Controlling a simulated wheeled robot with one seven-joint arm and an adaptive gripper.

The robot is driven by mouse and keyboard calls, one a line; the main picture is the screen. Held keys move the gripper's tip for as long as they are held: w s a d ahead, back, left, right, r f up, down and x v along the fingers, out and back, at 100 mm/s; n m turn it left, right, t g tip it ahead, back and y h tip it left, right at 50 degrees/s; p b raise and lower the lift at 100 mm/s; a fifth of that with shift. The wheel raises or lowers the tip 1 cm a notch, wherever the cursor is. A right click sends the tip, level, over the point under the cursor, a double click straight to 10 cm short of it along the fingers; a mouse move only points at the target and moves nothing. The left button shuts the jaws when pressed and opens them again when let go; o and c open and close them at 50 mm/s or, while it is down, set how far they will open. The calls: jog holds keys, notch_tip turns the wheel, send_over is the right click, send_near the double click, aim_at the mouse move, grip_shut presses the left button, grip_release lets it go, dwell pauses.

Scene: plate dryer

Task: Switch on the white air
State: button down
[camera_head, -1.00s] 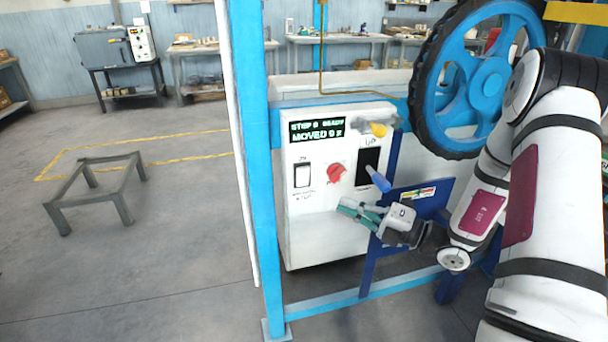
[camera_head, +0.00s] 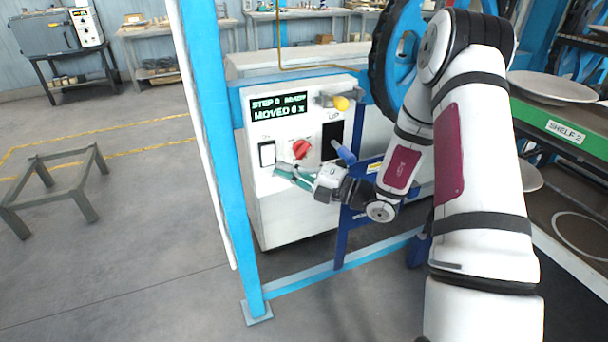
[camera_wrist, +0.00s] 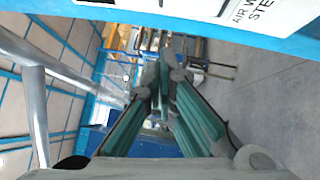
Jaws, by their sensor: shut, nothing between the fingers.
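The white rocker switch (camera_head: 267,153), with a small label above it, is at the left of the white control box (camera_head: 290,215). My gripper (camera_head: 278,171) is shut and empty. Its green fingers are just below and right of the switch in the head view; I cannot tell whether they touch the box. In the wrist view the closed fingers (camera_wrist: 160,75) point away from me. A white label (camera_wrist: 258,12) reading "AIR W" and "STE", cut off by the frame edge, shows at the top right there. The switch itself cannot be made out in the wrist view.
A red knob (camera_head: 301,149), a blue lever (camera_head: 345,153) and a yellow-tipped part (camera_head: 341,103) are on the box. A display (camera_head: 279,107) reads "STEP 0 READY, MOVED 0". A blue post (camera_head: 218,150) stands close left. Shelves with plates (camera_head: 553,87) are at right.

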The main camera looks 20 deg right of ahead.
aim_at(272, 151)
jog(key=shift+w+a+r, duration=0.15)
jog(key=shift+w+a, duration=0.05)
jog(key=shift+w, duration=0.7)
jog(key=shift+w+a+r, duration=0.15)
jog(key=shift+w+a, duration=0.1)
jog(key=shift+w, duration=0.6)
jog(key=shift+w+a+r, duration=0.15)
jog(key=shift+w+a, duration=0.05)
jog(key=shift+w, duration=0.7)
jog(key=shift+w+r+m+g+h+p, duration=0.45)
jog(key=shift+r+m+p, duration=0.15)
jog(key=shift+p, duration=0.45)
jog(key=shift+w+f, duration=0.15)
jog(key=shift+f, duration=0.1)
jog(key=s+d+r+p, duration=0.1)
jog(key=s+d+r, duration=0.1)
jog(key=s+d, duration=0.5)
jog(key=s, duration=0.4)
jog(key=shift+p, duration=0.3)
